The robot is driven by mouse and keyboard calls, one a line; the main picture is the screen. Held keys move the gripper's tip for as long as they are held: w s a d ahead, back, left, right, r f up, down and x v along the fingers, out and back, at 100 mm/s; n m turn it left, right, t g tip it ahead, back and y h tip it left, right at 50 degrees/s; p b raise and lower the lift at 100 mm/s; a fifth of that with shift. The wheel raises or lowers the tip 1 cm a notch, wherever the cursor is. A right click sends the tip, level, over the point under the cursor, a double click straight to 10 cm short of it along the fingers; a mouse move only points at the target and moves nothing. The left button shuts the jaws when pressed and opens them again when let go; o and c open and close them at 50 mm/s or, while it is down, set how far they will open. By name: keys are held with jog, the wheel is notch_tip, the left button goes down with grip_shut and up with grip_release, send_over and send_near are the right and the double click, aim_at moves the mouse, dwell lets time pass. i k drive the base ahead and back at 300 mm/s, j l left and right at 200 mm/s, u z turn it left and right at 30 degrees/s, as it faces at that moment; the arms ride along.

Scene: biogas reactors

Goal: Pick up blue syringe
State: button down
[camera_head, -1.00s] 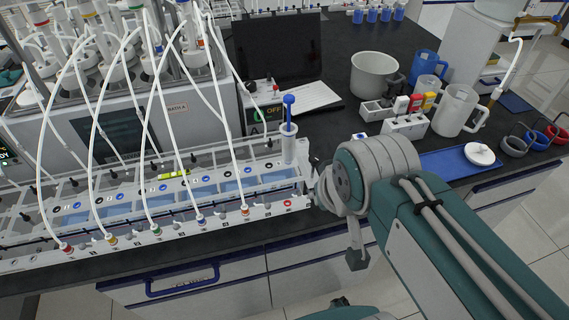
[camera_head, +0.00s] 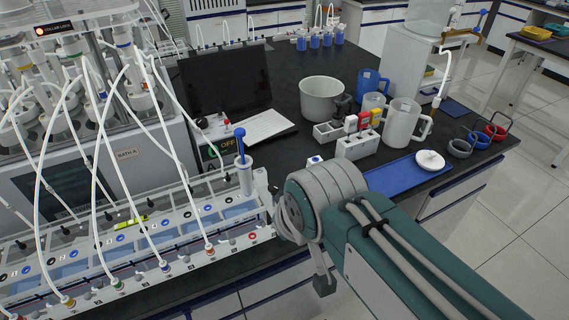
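The blue syringe (camera_head: 240,146) stands upright, with its blue plunger raised above a white barrel (camera_head: 244,179). It sits at the right end of the white rack (camera_head: 262,190) on the bench. My arm reaches in from the lower right, with its rounded wrist joint just right of the rack end. A small part of my gripper (camera_head: 322,282) shows below the wrist, in front of the bench edge. The arm hides most of it, and its opening does not show. I see a gap between the arm and the syringe.
White tubes arch over the rack from the bath unit (camera_head: 150,165). A black laptop (camera_head: 226,82), a beige pot (camera_head: 321,98), clear jugs (camera_head: 404,122) and a blue tray (camera_head: 395,178) stand on the black bench. Open floor lies to the right.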

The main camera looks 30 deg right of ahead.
aim_at(244, 172)
jog(key=j+z, duration=0.15)
jog(key=j, duration=0.3)
jog(key=k+j+z, duration=0.2)
jog(key=j, duration=0.2)
jog(key=j+z, duration=0.15)
jog(key=j, duration=0.3)
jog(key=k+j+z, duration=0.15)
jog(key=j, duration=0.25)
